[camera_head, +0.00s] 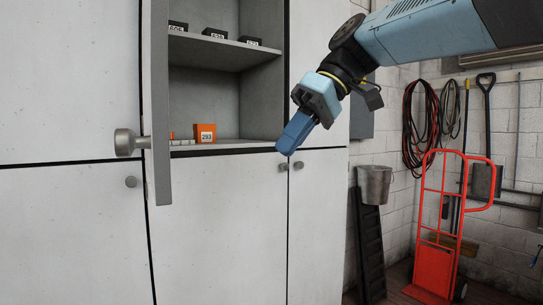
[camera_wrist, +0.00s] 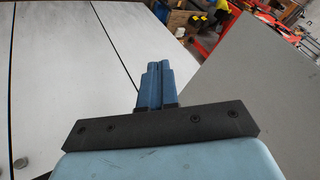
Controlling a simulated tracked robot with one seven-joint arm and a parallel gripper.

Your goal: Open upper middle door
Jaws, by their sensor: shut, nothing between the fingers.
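The upper middle door (camera_head: 157,105) of the white cabinet stands swung out and shows almost edge-on in the head view. Its round knob (camera_head: 127,143) sticks out to the left. The compartment behind it is exposed, with a shelf (camera_head: 225,50) inside. My gripper (camera_head: 283,148) is in front of the compartment's lower right corner, to the right of the door and apart from it. Its blue fingers are shut and empty; they also show together in the wrist view (camera_wrist: 155,68).
Small dark numbered boxes (camera_head: 214,33) stand on the shelf, and an orange box (camera_head: 205,133) marked 293 sits on the compartment floor. Closed lower doors (camera_head: 215,230) lie below. A red hand truck (camera_head: 437,225) and a metal bucket (camera_head: 374,184) are at right.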

